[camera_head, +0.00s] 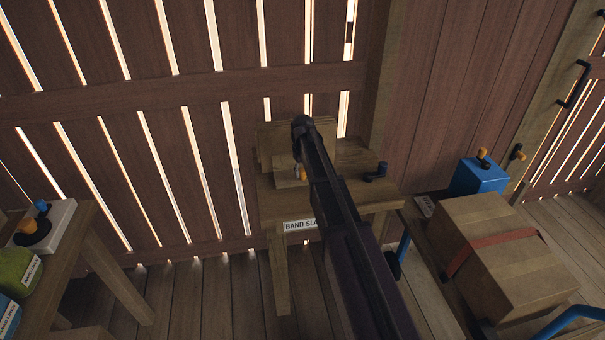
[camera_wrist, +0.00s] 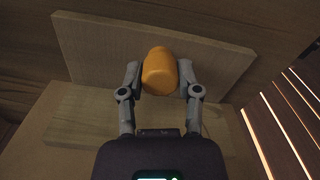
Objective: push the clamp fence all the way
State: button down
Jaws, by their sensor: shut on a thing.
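The clamp fence appears to be the upright wooden board (camera_wrist: 205,65) in the wrist view, standing on a wooden base block (camera_wrist: 75,115). An orange rounded knob (camera_wrist: 159,72) sits in front of the board. My gripper (camera_wrist: 160,85) has one finger on each side of the knob and is shut on it. In the head view, the wooden fixture (camera_head: 268,140) stands on a small table, and my arm reaches over it. The arm hides my gripper's fingers and much of the fixture there.
The small wooden table (camera_head: 270,208) carries a "BAND SL..." label and a dark lever (camera_head: 375,173) at its right. A strapped cardboard box (camera_head: 500,260) and a blue box (camera_head: 482,177) stand to the right. Another table (camera_head: 75,245) is at the left. A slatted wall is behind.

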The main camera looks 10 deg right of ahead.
jog(key=shift+c, duration=1.5)
grip_release()
